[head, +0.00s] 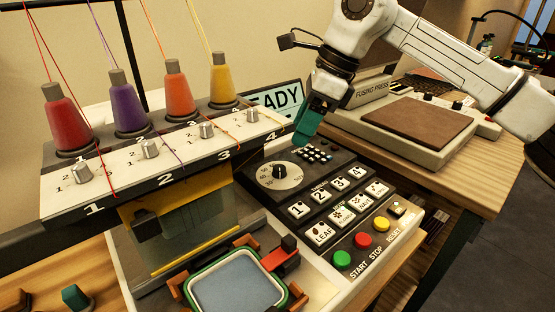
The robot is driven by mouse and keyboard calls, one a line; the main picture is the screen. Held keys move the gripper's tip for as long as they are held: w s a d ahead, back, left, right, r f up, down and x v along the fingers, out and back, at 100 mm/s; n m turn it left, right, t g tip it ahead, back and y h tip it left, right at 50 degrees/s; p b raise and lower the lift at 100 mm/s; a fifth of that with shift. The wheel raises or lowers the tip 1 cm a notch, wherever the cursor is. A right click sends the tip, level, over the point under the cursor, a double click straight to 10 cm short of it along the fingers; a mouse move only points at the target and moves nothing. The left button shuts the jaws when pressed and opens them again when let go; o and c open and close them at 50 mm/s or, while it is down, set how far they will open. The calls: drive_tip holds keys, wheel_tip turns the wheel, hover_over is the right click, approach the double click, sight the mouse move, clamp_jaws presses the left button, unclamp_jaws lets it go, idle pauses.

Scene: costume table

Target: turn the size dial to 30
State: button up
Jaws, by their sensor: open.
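The size dial (279,172) is a black knob on a pale round scale, set in the dark control panel of the embroidery machine. Its scale numbers are too small to read surely, and I cannot tell which one the knob points at. My gripper (303,142) is above and to the right of the dial, pointing down, with teal fingertips. It is open, apart from the dial, and nothing shows in it.
A thread rack (170,150) with coloured spools stands left. A screen (277,98) is behind my gripper. A fusing press (410,125) stands at the back right.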

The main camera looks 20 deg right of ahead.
sight(280, 167)
drive_tip(key=b+x, duration=0.1)
drive_tip(key=x, duration=0.8)
drive_tip(key=shift+a, duration=0.1)
drive_tip(key=c, duration=1)
